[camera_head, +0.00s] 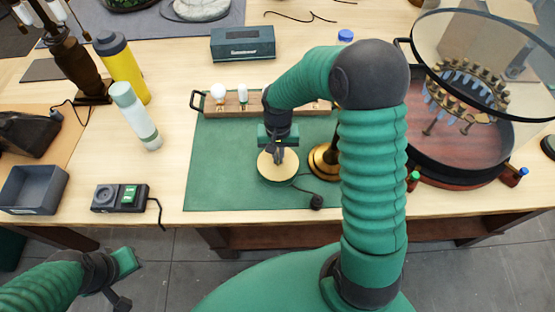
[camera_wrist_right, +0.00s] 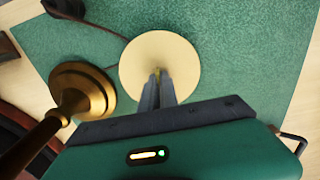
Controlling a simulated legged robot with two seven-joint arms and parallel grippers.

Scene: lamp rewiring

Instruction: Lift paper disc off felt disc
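The round pale tan paper disc (camera_head: 278,168) lies on the green mat, with a dark green rim showing under its front edge. This rim looks like the felt disc (camera_head: 277,184), mostly hidden. My right gripper (camera_head: 279,157) points down over the disc's middle. Its fingers (camera_wrist_right: 157,78) are close together, with a small yellowish sliver between the tips that looks like part of the disc. My left gripper (camera_head: 122,285) hangs low at the bottom left, away from the table; its fingers are unclear.
A brass lamp base (camera_head: 322,160) stands close right of the disc, partly behind my right arm; it also shows in the wrist view (camera_wrist_right: 80,92). A wooden bulb rack (camera_head: 251,102) lies behind. A dark cord with a plug (camera_head: 316,201) lies in front. The mat's left side (camera_head: 222,160) is clear.

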